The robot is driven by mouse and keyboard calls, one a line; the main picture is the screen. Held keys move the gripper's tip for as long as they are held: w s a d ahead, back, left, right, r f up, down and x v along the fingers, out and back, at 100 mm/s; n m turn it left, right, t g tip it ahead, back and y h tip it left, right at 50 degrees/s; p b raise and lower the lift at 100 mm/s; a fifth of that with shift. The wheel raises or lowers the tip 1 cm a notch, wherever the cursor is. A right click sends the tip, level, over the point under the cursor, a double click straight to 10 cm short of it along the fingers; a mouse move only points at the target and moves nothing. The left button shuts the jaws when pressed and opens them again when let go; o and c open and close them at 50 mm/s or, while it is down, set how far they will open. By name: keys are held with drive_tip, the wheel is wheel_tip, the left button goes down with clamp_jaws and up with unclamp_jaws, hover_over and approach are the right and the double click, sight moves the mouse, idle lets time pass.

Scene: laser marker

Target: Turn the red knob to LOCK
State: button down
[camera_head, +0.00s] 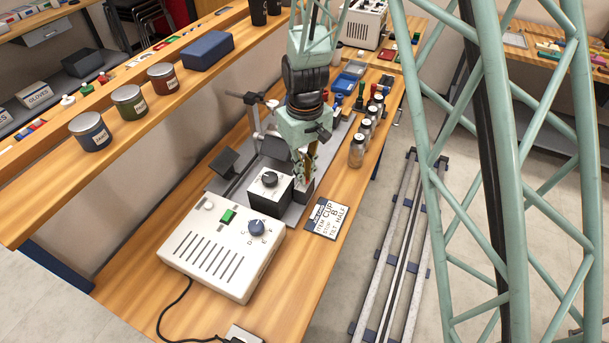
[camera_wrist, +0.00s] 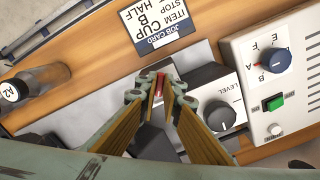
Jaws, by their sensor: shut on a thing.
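The red knob (camera_wrist: 160,82) shows as a small red piece between my fingertips in the wrist view. My gripper (camera_wrist: 157,96) is shut on it, with one finger on each side. The fingers hide much of the knob, and no LOCK mark is readable. In the head view my gripper (camera_head: 303,167) points down at a small dark block beside the box with the black LEVEL dial (camera_head: 270,180); the knob itself is not clear there. The LEVEL dial (camera_wrist: 221,114) is right of my fingers in the wrist view.
A white control box (camera_head: 205,262) with a blue dial (camera_head: 256,227) and green button (camera_head: 227,216) stands nearer the front of the bench. A job card (camera_head: 327,217) lies right of my gripper. Several jars (camera_head: 357,150) stand along the right edge. A shelf runs along the left.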

drive_tip(key=n+b, duration=0.1)
drive_tip(key=n, duration=0.5)
drive_tip(key=shift+w+n, duration=0.1)
drive_tip(key=shift+n, duration=0.2)
idle(0.4)
drive_tip(key=c, duration=3.1)
unclamp_jaws()
drive_tip(key=shift+o, duration=0.2)
drive_tip(key=shift+r, duration=0.1)
wheel_tip(320, 180, up, 12)
drive_tip(key=shift+r, duration=0.1)
